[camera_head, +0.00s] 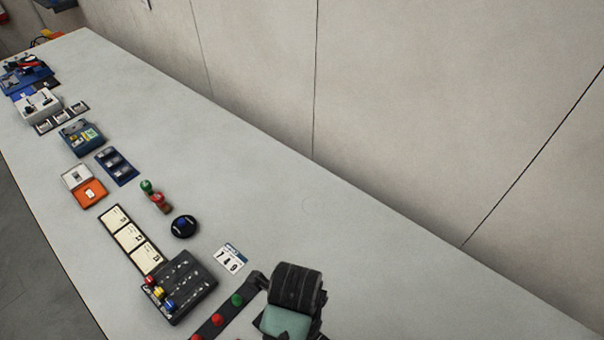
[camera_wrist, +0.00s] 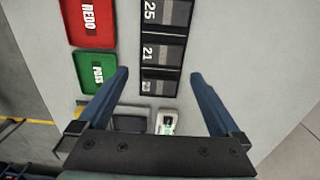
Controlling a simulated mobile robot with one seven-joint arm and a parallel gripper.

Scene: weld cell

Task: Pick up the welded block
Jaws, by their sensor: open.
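My gripper (camera_wrist: 159,73) shows in the wrist view with its two blue fingers spread wide and nothing held between them. The numbered dark rack (camera_wrist: 164,48), with labels 25 and 21, lies beyond and between the fingertips. A dark block-like thing (camera_wrist: 130,124) shows low between the fingers, partly hidden by the gripper's dark bar. It looks apart from both fingers. I cannot tell whether it is the welded block. No thing in the head view can be surely named as the welded block, and I cannot make out my fingers there.
A red REDO pad (camera_wrist: 90,22) and a green PASS pad (camera_wrist: 97,72) lie left of the rack. A small white device (camera_wrist: 166,122) is beside the dark thing. Several small items line the bench (camera_head: 270,190); its wall side is clear.

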